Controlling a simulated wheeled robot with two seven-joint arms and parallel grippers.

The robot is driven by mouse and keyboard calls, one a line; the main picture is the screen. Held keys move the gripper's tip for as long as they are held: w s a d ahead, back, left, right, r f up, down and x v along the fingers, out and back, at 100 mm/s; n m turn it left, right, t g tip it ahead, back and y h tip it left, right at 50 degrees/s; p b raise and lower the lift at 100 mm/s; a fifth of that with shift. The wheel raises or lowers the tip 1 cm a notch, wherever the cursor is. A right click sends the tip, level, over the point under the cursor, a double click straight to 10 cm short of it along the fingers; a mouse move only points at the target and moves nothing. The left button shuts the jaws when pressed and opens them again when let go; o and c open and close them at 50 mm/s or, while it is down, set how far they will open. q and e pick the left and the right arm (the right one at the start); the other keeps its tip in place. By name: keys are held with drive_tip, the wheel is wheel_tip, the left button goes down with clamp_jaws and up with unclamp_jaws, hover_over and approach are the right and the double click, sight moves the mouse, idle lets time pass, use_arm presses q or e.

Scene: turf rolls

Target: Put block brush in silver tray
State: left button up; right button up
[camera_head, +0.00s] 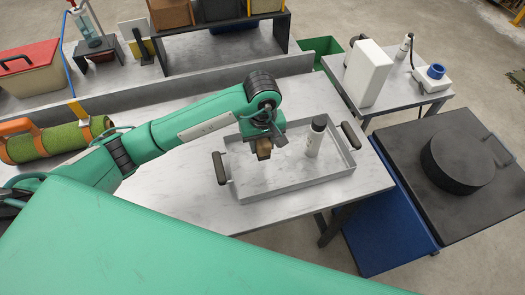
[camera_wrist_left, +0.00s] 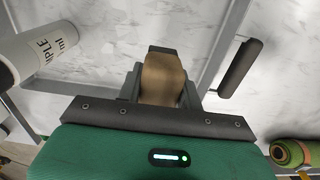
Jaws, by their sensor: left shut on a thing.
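My left gripper (camera_head: 262,146) is shut on the block brush (camera_head: 264,149), a small brown wooden block. It holds the brush over the left part of the silver tray (camera_head: 297,183). In the left wrist view the brush (camera_wrist_left: 162,80) sits between the two fingers, with the marble-like surface beyond it. How high it is above the tray floor I cannot tell. The tray has low walls and dark handles at its left and right ends. A white bottle with a dark cap (camera_head: 315,138) stands in the tray, right of the gripper. My right gripper is not in view.
A green turf roll (camera_head: 62,140) with orange ends lies on the left of the table. Behind a low grey wall are a red-lidded box (camera_head: 28,70) and a shelf with bins. A white box (camera_head: 367,72) stands on a side table at right.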

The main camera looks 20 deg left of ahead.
sight(263, 156)
use_arm(q)
drive_tip(key=shift+f, duration=0.6)
drive_tip(key=shift+d+f, duration=0.1)
drive_tip(key=shift+f, duration=0.45)
wheel_tip(263, 156, down, 4)
drive_tip(key=shift+r+p, duration=0.2)
drive_tip(key=shift+p, duration=0.45)
drive_tip(key=shift+f+b, duration=0.2)
drive_tip(key=shift+b, duration=0.1)
drive_tip(key=o, duration=1)
drive_tip(key=shift+r, duration=0.1)
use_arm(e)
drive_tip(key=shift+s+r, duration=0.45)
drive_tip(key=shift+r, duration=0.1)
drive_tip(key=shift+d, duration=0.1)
